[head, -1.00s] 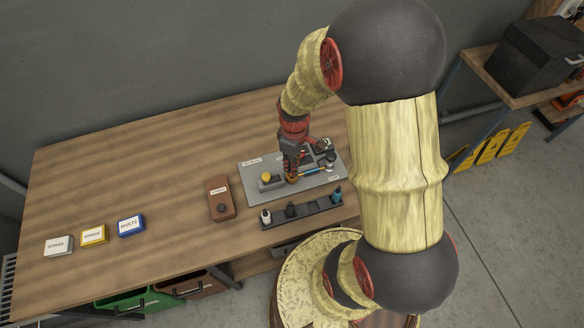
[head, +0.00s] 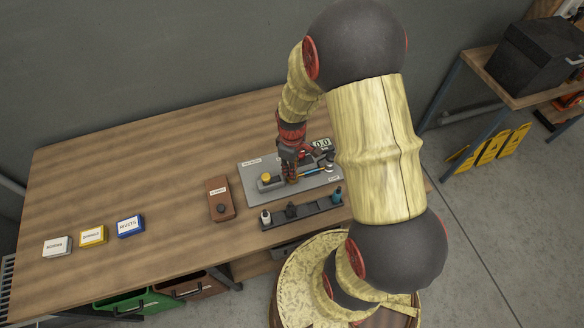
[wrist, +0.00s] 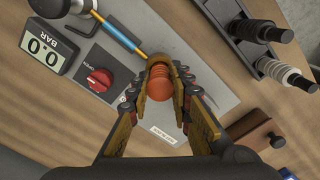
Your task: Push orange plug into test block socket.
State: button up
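The orange plug (wrist: 161,83), round and ridged, sits between the fingertips of my gripper (wrist: 163,88) in the wrist view. Both finger pads lie against its sides. A blue hose (wrist: 118,34) with orange ends runs from a gauge fitting towards it. The plug is hidden there by the fingers. I cannot see the socket or how deep the plug sits.
A display (wrist: 43,49) reading 0.0 and a red knob (wrist: 99,79) are on the board. A brown box (head: 221,199) lies left. Labelled boxes (head: 93,236) are farther left, with clear bench between.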

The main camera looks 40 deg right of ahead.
jog(key=o, duration=0.4)
jog(key=s+a+r+m+t+p, duration=0.1)
jog(key=a+r, duration=0.2)
jog(key=r, duration=1)
jog(key=s+a+r+m+t, duration=0.1)
jog(key=a+r, duration=0.2)
jog(key=r, duration=0.9)
jog(key=s+a+r+m+t, duration=0.1)
jog(key=s+a+r, duration=0.1)
jog(key=s+r, duration=0.1)
jog(key=s+a+r+m+t, duration=0.1)
jog(key=s+a+r, duration=0.1)
jog(key=s+r, duration=0.2)
jog(key=s+a+r+m+t, duration=0.1)
jog(key=s+a+r, duration=0.1)
jog(key=s+r, duration=0.1)
jog(key=shift+s+r+m+t, duration=0.2)
jog(key=shift+r+m+t, duration=0.1)
jog(key=shift+m, duration=0.1)
